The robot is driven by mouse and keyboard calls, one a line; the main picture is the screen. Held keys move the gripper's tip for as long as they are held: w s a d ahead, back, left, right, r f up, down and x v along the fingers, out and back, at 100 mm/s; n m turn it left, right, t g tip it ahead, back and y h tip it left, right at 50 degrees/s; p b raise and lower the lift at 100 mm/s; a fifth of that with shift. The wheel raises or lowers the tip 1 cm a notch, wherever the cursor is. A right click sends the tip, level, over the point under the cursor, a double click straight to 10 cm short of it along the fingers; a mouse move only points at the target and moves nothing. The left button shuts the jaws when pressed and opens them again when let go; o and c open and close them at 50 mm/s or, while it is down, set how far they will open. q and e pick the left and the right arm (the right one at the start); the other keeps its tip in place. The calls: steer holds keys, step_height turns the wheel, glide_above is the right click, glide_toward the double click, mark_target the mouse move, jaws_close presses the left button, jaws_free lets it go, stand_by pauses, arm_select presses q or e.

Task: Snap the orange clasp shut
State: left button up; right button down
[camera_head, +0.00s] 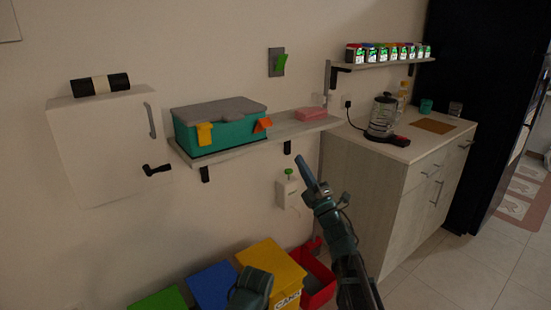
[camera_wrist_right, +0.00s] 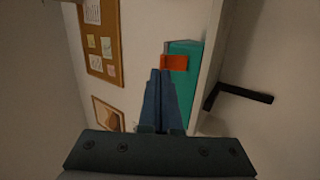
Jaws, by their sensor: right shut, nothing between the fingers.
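A teal box (camera_head: 225,134) with a grey lid (camera_head: 218,110) sits on the wall shelf. Its orange clasp (camera_head: 263,124) is at the right of the front and juts outward at a slant. Its yellow clasp (camera_head: 204,134) hangs flat against the front at the left. My right gripper (camera_head: 301,160) is shut and empty, below and right of the orange clasp in the head view. In the right wrist view its fingertips (camera_wrist_right: 160,73) appear just beside the orange clasp (camera_wrist_right: 174,62); I cannot tell whether they touch. My left gripper's fingers do not show.
A pink block (camera_head: 312,114) lies on the shelf (camera_head: 285,131) right of the box. A white dispenser (camera_head: 288,193) hangs on the wall below the shelf. Coloured bins stand on the floor below. A counter with a coffee maker (camera_head: 383,117) is at the right.

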steer(key=s+a+f+n+g+y, duration=0.1)
steer(key=s+a+f+n+y, duration=0.1)
steer(key=n+y, duration=0.1)
steer(key=p, duration=0.6)
glide_toward(267, 122)
steer(key=x, duration=0.3)
steer(key=shift+w+a+r, duration=0.15)
steer(key=shift+w, duration=0.15)
arm_select(q)
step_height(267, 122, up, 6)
steer(key=p, duration=0.1)
arm_select(e)
steer(key=shift+x, duration=0.9)
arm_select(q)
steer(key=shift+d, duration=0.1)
arm_select(e)
steer(key=shift+a, duration=0.1)
